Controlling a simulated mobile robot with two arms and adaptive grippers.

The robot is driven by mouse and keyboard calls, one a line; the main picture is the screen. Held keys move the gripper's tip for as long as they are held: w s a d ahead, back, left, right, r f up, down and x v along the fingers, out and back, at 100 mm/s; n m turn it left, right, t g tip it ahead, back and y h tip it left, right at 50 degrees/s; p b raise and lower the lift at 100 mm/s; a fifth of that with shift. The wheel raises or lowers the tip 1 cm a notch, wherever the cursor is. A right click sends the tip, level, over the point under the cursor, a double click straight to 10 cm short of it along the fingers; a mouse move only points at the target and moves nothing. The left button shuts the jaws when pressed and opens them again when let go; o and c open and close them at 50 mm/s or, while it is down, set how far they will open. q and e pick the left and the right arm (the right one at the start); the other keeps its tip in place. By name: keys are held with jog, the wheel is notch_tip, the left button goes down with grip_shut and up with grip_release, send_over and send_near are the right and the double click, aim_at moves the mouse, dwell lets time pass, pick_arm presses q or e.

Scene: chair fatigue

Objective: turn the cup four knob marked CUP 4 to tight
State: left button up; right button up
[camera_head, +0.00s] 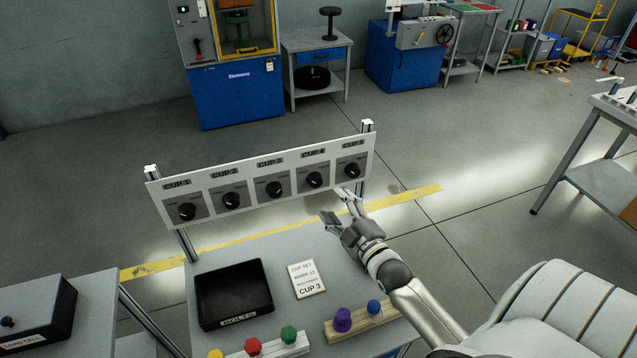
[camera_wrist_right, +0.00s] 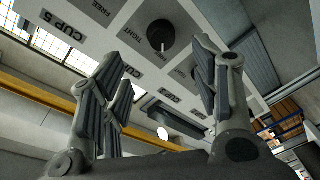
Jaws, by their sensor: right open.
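The CUP 4 knob (camera_head: 314,180), black and round, is second from the right on the pale panel (camera_head: 265,204). Its setting is too small to read in the head view. My right gripper (camera_head: 337,204) is open and empty, near the panel's lower edge below the two rightmost knobs. In the right wrist view a black knob (camera_wrist_right: 160,36) shows between the spread fingers, apart from them. It lines up with a partly hidden CUP label, apparently CUP 4; TIGHT is printed beside it. The CUP 5 label (camera_wrist_right: 60,31) is at the left. My left gripper is out of view.
The panel carries several similar knobs, including the rightmost one (camera_head: 352,170). On the grey table (camera_head: 222,261) below are a black tray (camera_head: 234,318), a CUP 3 card (camera_head: 306,279) and wooden holders with coloured knobs.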

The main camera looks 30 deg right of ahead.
aim_at(318, 184)
jog(key=w, duration=0.5)
jog(key=shift+d+p, duration=0.15)
jog(key=shift+p, duration=0.15)
jog(key=w, duration=0.3)
jog(key=shift+d, duration=0.15)
jog(key=shift+w, duration=0.4)
jog(key=shift+w+f, duration=0.1)
jog(key=shift+f, duration=0.05)
jog(key=c, duration=1)
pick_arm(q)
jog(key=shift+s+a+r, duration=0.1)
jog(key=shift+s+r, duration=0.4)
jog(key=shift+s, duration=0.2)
pick_arm(e)
jog(key=shift+c, duration=0.2)
